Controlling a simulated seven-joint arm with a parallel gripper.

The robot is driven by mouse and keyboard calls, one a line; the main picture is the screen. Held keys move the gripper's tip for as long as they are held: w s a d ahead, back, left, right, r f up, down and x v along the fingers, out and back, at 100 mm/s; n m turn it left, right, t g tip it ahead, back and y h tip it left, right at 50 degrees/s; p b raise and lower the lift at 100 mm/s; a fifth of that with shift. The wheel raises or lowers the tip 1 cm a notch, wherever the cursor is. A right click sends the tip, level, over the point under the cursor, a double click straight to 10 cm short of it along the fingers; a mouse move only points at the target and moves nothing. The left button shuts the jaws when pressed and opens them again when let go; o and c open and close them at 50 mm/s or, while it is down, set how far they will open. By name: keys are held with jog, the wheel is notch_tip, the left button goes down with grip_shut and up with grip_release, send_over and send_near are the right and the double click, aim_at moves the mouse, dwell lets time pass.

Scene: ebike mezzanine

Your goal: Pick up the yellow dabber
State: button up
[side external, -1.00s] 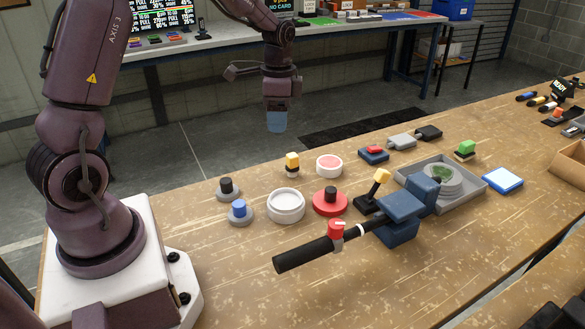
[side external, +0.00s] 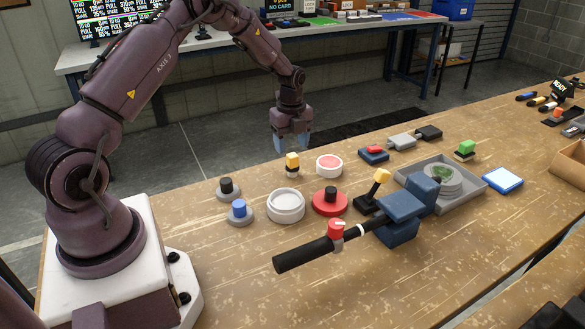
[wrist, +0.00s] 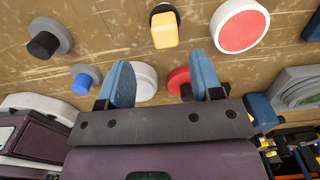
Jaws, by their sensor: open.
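The yellow dabber appears to be the small upright piece with a yellow block top (side external: 292,160) near the far edge of the bench. In the wrist view its yellow top (wrist: 164,31) lies beyond the fingertips, roughly centred between them, with a dark part behind it. My gripper (side external: 291,143) is open and empty, with blue fingers pointing down. In the side view it appears close behind and above the dabber; the exact gap is hard to tell. In the wrist view my gripper (wrist: 160,65) shows both fingers spread apart.
Close by are a white-rimmed red pad (side external: 329,165), a white round dish (side external: 286,205), a red disc with black knob (side external: 330,201) and two grey knobbed discs (side external: 228,189) (side external: 239,211). A tilted yellow-topped lever (side external: 381,178) stands beside a blue clamp with a black handle (side external: 310,252).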

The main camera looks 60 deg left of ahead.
aim_at(292, 155)
jog(key=shift+w+a+f, duration=0.15)
jog(key=shift+f, duration=0.85)
jog(key=shift+w+a+f, duration=0.1)
jog(key=shift+a+f, duration=0.05)
jog(key=shift+f, duration=0.85)
jog(key=shift+w+a+f, duration=0.15)
jog(key=shift+f, duration=0.85)
jog(key=c, duration=0.9)
